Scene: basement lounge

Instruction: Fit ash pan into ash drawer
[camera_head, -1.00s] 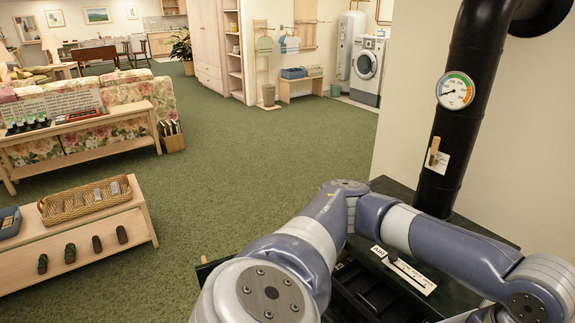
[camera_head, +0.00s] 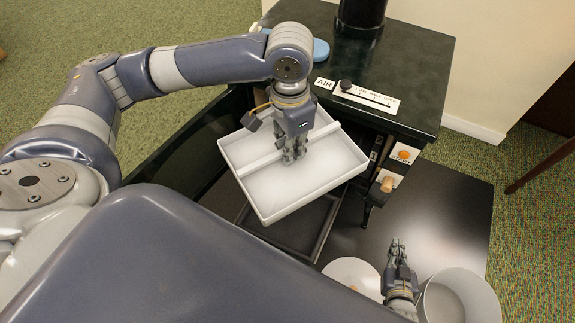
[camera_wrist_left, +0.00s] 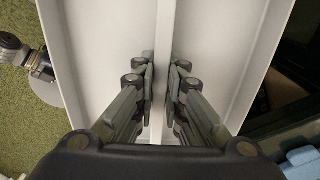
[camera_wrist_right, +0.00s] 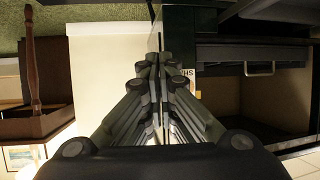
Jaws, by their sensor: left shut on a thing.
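The ash pan (camera_head: 245,192) is a white, shallow rectangular tray with a bar across its middle. My left gripper (camera_head: 292,160) is shut on that bar, which also shows between its fingers in the left wrist view (camera_wrist_left: 160,90). The pan is tilted in the head view and hangs above the dark frame of the ash drawer (camera_head: 328,222), hiding much of it. The drawer is pulled out from the black stove. My right gripper (camera_head: 397,250) is low at the right, apart from the pan, with its fingers together and empty.
The black stove (camera_head: 420,70) carries a slider labelled AIR and a blue item (camera_head: 320,48) on top. A white round bin (camera_head: 465,295) and a pale round lid (camera_head: 352,272) are by my right gripper. A dark floor plate (camera_head: 455,205) lies clear at right.

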